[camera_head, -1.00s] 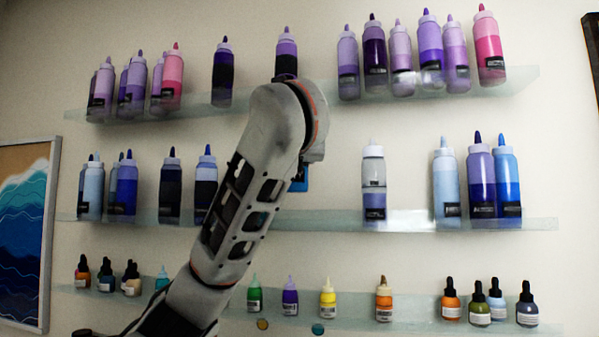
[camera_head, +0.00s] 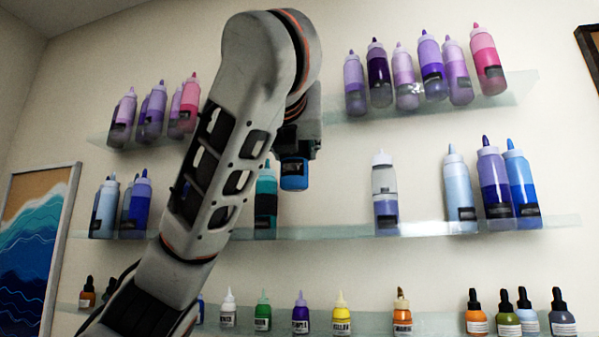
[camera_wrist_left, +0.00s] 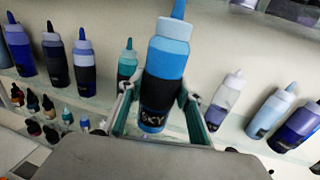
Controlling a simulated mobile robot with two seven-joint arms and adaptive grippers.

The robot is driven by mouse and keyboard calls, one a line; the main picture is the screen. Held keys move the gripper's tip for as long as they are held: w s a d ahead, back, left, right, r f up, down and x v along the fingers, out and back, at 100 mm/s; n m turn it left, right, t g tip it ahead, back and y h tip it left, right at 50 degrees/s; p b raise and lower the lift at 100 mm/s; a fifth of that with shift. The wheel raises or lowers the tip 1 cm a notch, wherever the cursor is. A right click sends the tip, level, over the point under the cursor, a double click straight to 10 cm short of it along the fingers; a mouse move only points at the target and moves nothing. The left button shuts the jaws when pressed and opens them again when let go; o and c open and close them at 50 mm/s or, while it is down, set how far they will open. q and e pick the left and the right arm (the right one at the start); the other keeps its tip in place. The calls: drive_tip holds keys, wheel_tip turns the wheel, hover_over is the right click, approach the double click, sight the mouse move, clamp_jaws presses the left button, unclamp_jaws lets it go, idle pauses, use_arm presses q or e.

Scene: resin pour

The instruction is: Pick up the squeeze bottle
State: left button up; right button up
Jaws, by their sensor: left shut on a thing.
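A blue squeeze bottle (camera_wrist_left: 164,75) with a black label reading SKY stands upright between the fingers of my left gripper (camera_wrist_left: 158,94) in the left wrist view. The fingers are shut on its sides. In the head view my left gripper (camera_head: 303,136) hangs from the raised wrist, and the lower part of the blue bottle (camera_head: 293,175) shows beneath it. The bottle is held above the middle shelf (camera_head: 330,231), clear of it. Its top is hidden in the head view. My right gripper is not in view.
A teal bottle (camera_head: 265,201) stands on the middle shelf beside my arm. A grey-and-blue bottle (camera_head: 384,192) stands to the right, with free shelf between them. Purple and pink bottles line the upper shelf (camera_head: 440,108); small bottles line the lower shelf (camera_head: 370,322).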

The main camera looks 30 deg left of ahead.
use_arm(q)
drive_tip(key=shift+s+f+b, duration=0.15)
drive_tip(key=shift+f+b, duration=0.05)
drive_tip(key=shift+b, duration=0.15)
drive_tip(key=shift+s+d+f+b, duration=0.1)
drive_tip(key=shift+s+b, duration=0.1)
drive_tip(key=shift+b, duration=0.6)
drive_tip(key=shift+s+f+b, duration=0.1)
drive_tip(key=shift+f+b, duration=0.1)
drive_tip(key=shift+b, duration=0.55)
drive_tip(key=shift+s+b, duration=0.2)
drive_tip(key=shift+b, duration=0.1)
drive_tip(key=shift+s+d+r, duration=0.1)
drive_tip(key=shift+s+r, duration=0.15)
drive_tip(key=shift+s, duration=0.25)
drive_tip(key=v, duration=0.2)
drive_tip(key=a+v, duration=0.1)
drive_tip(key=v, duration=0.1)
drive_tip(key=shift+s+d+b, duration=0.2)
drive_tip(key=shift+s+b, duration=0.2)
drive_tip(key=shift+s, duration=0.15)
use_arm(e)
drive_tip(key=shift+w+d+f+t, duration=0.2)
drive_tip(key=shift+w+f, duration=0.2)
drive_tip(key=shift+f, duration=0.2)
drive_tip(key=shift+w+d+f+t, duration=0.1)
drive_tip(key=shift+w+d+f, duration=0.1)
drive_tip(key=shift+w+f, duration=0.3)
